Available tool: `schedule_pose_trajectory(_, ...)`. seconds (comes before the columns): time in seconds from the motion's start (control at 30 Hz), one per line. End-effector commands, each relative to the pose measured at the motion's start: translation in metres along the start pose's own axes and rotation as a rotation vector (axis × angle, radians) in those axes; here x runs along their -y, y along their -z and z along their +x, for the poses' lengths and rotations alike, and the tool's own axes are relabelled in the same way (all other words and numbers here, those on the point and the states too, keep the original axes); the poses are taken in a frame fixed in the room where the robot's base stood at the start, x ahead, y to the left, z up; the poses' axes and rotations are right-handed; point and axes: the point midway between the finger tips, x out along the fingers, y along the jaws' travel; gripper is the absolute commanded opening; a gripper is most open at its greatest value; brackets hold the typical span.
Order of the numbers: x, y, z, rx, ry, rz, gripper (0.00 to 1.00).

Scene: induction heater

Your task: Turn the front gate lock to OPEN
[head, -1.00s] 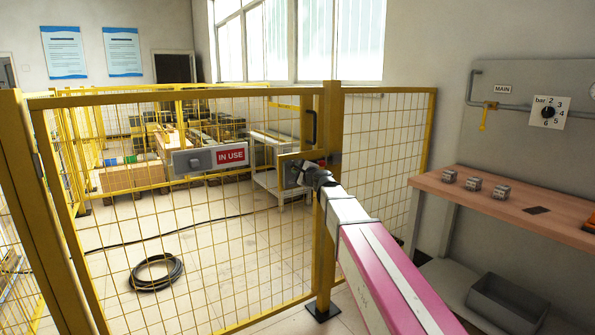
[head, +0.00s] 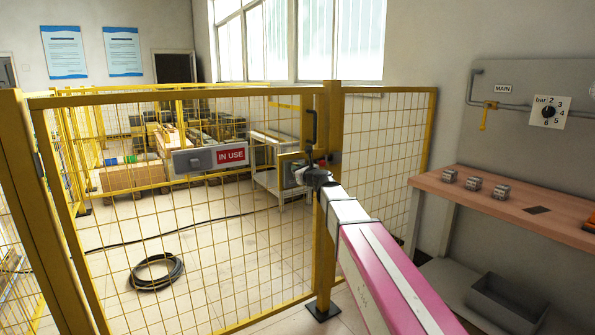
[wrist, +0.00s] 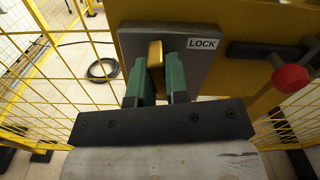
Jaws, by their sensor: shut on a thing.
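The front gate lock is a grey plate (wrist: 133,40) on the yellow gate frame, with a brass key-like knob (wrist: 155,54) on it. The knob looks roughly upright in the wrist view. A white LOCK label (wrist: 203,43) is to its right; no OPEN label shows. My gripper's green fingers (wrist: 155,78) are shut on the knob, one on each side. In the head view my gripper (head: 305,165) is at the lock beside the gate post, and my wrist hides much of the plate (head: 289,172).
A black lever with a red knob (wrist: 290,78) sits right of the lock. An IN USE sign (head: 231,155) hangs on the mesh gate (head: 190,225). A workbench (head: 500,200) stands right. A coiled black hose (head: 156,272) lies on the floor behind the mesh.

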Motion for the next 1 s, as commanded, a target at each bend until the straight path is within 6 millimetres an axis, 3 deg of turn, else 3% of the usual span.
schedule_pose_trajectory(0.4,-0.0008,0.0007,-0.0001,-0.001,-0.001,0.197,0.00)
schedule_pose_trajectory(0.97,-0.0008,0.0007,0.0000,-0.001,-0.001,0.230,0.00)
schedule_pose_trajectory(1.0,-0.0008,0.0007,0.0000,-0.001,-0.001,0.230,0.21)
